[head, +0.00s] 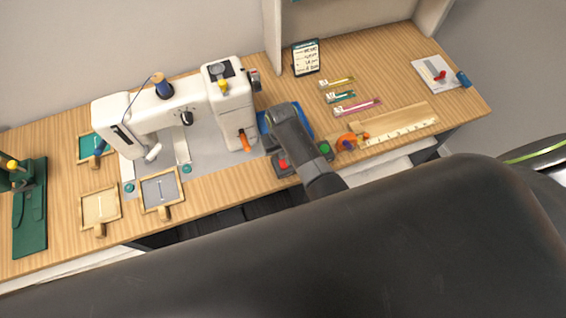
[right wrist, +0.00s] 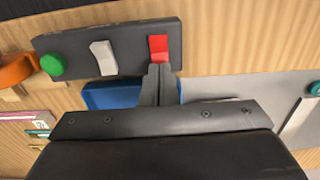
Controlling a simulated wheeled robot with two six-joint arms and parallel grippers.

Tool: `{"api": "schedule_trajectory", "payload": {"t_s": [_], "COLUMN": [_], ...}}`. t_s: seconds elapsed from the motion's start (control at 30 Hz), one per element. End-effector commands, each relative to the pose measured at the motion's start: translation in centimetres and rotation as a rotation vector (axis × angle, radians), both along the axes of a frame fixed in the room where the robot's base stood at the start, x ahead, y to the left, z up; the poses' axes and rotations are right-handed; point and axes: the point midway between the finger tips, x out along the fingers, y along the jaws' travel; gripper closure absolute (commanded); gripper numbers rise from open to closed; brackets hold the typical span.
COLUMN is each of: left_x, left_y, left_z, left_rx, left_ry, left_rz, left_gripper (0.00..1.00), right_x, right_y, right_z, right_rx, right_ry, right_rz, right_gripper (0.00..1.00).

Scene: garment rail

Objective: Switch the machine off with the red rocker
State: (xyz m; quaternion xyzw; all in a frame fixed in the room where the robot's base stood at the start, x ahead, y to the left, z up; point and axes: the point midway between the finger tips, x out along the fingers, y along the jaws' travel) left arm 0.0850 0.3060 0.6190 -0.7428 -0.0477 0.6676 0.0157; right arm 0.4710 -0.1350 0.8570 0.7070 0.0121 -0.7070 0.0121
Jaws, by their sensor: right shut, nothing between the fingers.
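The red rocker (head: 283,164) sits at the left end of a dark switch box (head: 283,172) at the table's front edge, right of the white sewing machine (head: 228,105). My right gripper (head: 290,135) is over the box and hides its middle. In the right wrist view, the red rocker (right wrist: 158,48) is at the box's right end. The shut, empty fingertips (right wrist: 160,68) are right at the rocker's near edge; I cannot tell whether they touch it. My left gripper is not in view.
The box (right wrist: 120,48) also carries a white rocker (right wrist: 103,58) and a green button (right wrist: 53,64). A blue tray (head: 264,124) lies behind the gripper. An orange tape dispenser (head: 350,140) and a ruler (head: 400,130) lie to the right. Wooden frames (head: 162,190) lie at left.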

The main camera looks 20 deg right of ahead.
Motion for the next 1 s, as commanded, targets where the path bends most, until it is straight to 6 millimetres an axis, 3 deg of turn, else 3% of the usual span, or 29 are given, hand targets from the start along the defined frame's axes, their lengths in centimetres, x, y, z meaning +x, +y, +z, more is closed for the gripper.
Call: {"api": "schedule_trajectory", "payload": {"t_s": [1.0], "left_x": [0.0], "left_y": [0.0], "left_z": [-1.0], "left_rx": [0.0], "left_ry": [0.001], "left_rz": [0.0], "left_gripper": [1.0], "right_x": [0.0], "right_y": [0.0], "right_z": [-1.6], "right_rx": [0.0], "right_ry": [0.0], "right_rz": [0.0], "right_gripper": [1.0]}}
